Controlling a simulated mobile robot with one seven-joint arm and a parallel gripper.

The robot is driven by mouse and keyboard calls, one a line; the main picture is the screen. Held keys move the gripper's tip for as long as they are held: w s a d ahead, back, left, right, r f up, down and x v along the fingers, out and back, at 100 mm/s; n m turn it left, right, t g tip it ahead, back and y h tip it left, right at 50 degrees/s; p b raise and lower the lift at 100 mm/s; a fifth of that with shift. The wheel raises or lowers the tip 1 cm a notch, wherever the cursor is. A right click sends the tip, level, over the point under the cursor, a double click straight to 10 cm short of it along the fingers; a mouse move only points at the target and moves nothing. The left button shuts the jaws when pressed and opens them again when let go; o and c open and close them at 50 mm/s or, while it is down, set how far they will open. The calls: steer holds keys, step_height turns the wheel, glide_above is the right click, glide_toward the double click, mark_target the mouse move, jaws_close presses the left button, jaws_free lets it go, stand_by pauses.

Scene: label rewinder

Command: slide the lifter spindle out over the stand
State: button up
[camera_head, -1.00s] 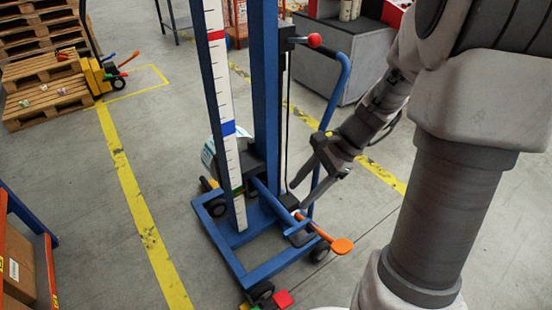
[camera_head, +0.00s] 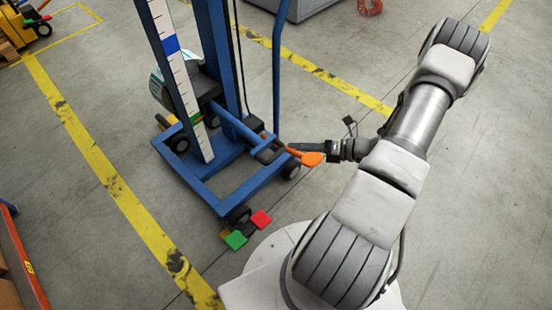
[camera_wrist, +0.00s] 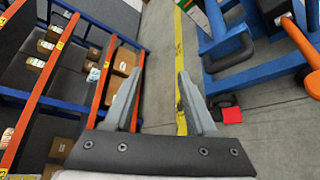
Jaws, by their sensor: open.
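The blue lifter (camera_head: 215,188) stands on small wheels at centre left in the head view, with a white scale (camera_head: 177,70) on its mast. A blue bar that looks like the spindle (camera_head: 236,125) runs from the dark carriage low on the mast toward the right. An orange paddle-ended lever (camera_head: 312,159) sticks out beside it. My gripper (camera_head: 296,147) is just beyond the paddle, overlapping it in the picture. In the wrist view my gripper (camera_wrist: 162,62) is open and empty, with the lifter's blue frame (camera_wrist: 240,75) to its right. I cannot identify the stand.
A white roll (camera_head: 158,92) is partly hidden behind the mast. Red and green pads (camera_head: 260,219) lie by the lifter's front wheel. Shelving with boxes (camera_wrist: 60,50) fills the left of the wrist view. Open floor with yellow lines (camera_head: 110,185) surrounds the lifter.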

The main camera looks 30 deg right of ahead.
mark_target(276, 154)
steer(key=s+d+f+m+t+h+b, duration=0.1)
steer(key=s+d+f+m+t+h, duration=0.15)
steer(key=f+m, duration=0.4)
steer(key=s+d+f+m+t+h+b, duration=0.1)
steer(key=f+m+t+h+b, duration=0.15)
steer(key=f+m, duration=0.4)
steer(key=shift+n, duration=0.7)
steer(key=shift+s+f+b+x, duration=0.1)
steer(key=shift+f+b+x, duration=0.4)
steer(key=shift+x, duration=2.4)
steer(key=shift+s+f+b+x, duration=0.1)
steer(key=shift+f+b+x, duration=0.4)
steer(key=shift+x, duration=2.4)
steer(key=shift+s+f+b+x, duration=0.2)
steer(key=shift+b+x, duration=0.55)
steer(key=shift+x, duration=2.15)
steer(key=shift+w, duration=0.1)
steer(key=shift+c, duration=0.2)
jaws_close()
